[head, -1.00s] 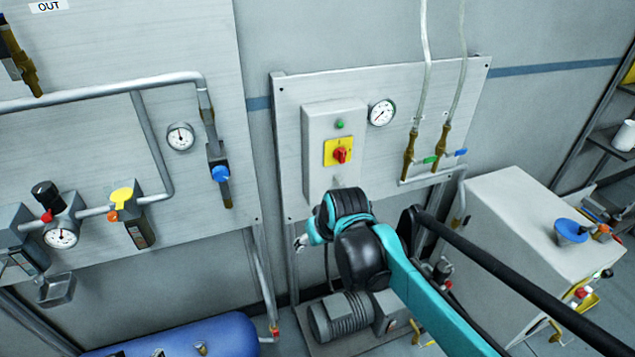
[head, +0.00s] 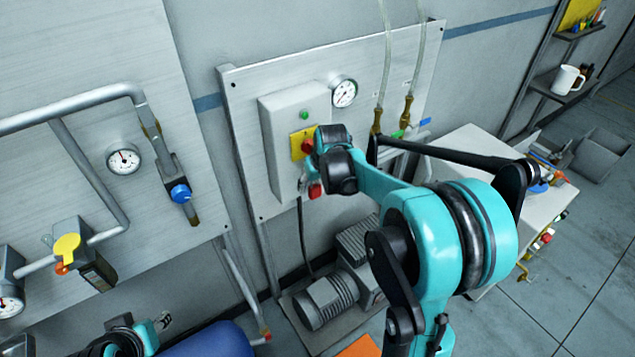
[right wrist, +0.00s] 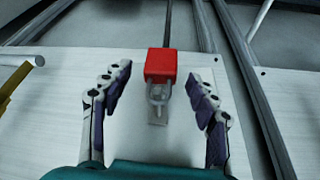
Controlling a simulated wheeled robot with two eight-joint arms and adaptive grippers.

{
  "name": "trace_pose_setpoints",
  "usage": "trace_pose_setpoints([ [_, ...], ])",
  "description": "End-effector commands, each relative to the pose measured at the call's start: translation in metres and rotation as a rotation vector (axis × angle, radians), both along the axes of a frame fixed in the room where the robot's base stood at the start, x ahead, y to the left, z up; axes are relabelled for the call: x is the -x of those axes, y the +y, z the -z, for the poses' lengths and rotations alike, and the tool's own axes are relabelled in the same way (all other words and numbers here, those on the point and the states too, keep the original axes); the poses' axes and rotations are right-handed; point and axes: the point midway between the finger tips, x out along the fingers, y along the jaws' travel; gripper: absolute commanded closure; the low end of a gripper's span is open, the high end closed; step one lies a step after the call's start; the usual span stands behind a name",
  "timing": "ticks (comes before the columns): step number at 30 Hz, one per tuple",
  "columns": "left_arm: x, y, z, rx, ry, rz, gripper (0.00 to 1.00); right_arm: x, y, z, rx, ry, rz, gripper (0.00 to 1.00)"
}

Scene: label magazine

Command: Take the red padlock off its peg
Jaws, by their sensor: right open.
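The red padlock (head: 315,190) hangs low on the grey switch box, below the red knob, partly hidden by my right arm. In the right wrist view the padlock (right wrist: 160,65) has its red body at the top and its metal shackle below, around a small peg (right wrist: 157,90). My right gripper (right wrist: 159,76) is open. Its two fingers stand on either side of the padlock with a gap on each side. In the head view my right gripper (head: 306,186) is mostly hidden by its wrist. My left gripper (head: 160,325) shows only partly at the bottom left.
A gauge (head: 344,92) and valves are to the right on the same panel. A motor (head: 328,300) stands on the floor below. A blue tank (head: 208,340) is at the lower left.

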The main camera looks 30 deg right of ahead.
Motion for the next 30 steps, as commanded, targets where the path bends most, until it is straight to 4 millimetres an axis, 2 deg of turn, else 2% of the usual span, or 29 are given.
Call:
trace_pose_setpoints([
  [3,-0.0001,0.0000,0.0026,0.000,0.000,0.000,0.60,-0.0027,-0.0001,0.0062,0.000,0.000,0.000,0.41],
  [11,-0.0002,0.0000,0.0020,0.000,0.000,0.000,0.60,-0.0030,-0.0001,0.0064,0.000,0.000,0.000,0.41],
  [15,-0.0002,0.0000,0.0021,0.000,0.000,0.000,0.60,-0.0028,-0.0001,0.0063,0.000,0.000,0.000,0.78],
  [18,-0.0002,0.0000,0.0021,0.000,0.000,0.000,0.60,-0.0028,0.0000,0.0063,0.000,0.000,0.000,0.99],
  [30,-0.0002,0.0000,-0.0031,0.000,0.000,0.000,0.60,-0.0028,0.0000,0.0002,0.000,0.000,0.000,0.99],
])
